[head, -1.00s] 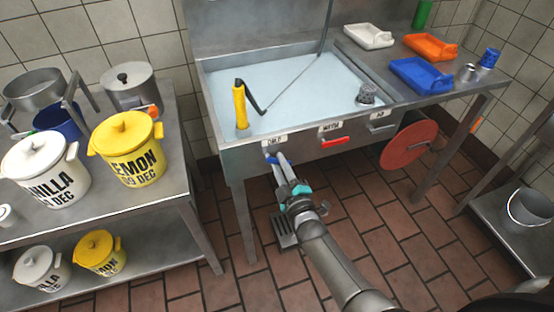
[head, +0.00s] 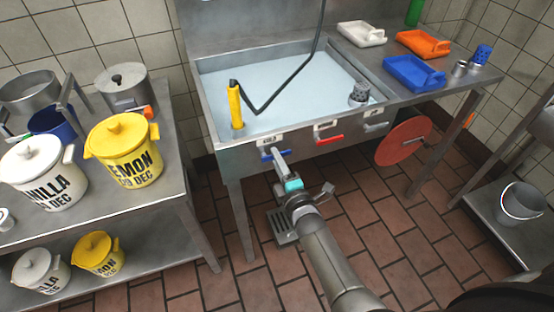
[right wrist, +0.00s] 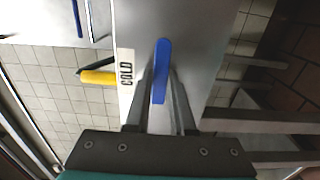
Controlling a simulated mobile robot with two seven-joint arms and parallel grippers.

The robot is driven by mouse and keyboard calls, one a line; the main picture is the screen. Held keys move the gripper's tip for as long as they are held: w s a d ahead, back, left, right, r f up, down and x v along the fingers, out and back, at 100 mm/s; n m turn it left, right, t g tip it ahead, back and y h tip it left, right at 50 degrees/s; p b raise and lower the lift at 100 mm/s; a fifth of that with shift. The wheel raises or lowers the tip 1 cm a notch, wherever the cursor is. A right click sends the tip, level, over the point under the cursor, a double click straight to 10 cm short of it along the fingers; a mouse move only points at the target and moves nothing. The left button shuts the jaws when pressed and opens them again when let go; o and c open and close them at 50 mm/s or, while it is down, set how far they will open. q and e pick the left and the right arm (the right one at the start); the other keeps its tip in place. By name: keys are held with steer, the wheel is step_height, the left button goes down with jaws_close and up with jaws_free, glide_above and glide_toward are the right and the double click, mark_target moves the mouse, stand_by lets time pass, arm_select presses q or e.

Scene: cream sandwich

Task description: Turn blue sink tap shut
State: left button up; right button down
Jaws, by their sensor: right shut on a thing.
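The blue tap (head: 266,156) is a short lever on the sink's front panel, under a label that reads COLD in the right wrist view. It lies roughly along the panel in the head view. My right gripper (head: 279,160) reaches it from below and in front, and is shut on the lever. In the right wrist view the blue lever (right wrist: 162,55) runs between the two fingers (right wrist: 160,98), with its far part standing clear of them. The fingers hide part of the lever in the head view. My left gripper is not in view.
A red tap (head: 328,140) and a pale tap (head: 376,126) are to the right on the sink (head: 290,146). A red disc (head: 403,141) hangs further right. Tubs, including a yellow one (head: 125,150), crowd the left shelf. The tiled floor (head: 385,225) is open.

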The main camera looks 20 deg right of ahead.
steer(key=shift+s+a, duration=0.1)
stand_by(0.3)
steer(key=c, duration=0.8)
jaws_free()
steer(key=shift+o, duration=0.2)
steer(key=shift+s, duration=0.1)
steer(key=s+p, duration=0.2)
steer(key=s, duration=1.3)
steer(key=shift+d+p, duration=0.3)
steer(key=shift+p, duration=0.05)
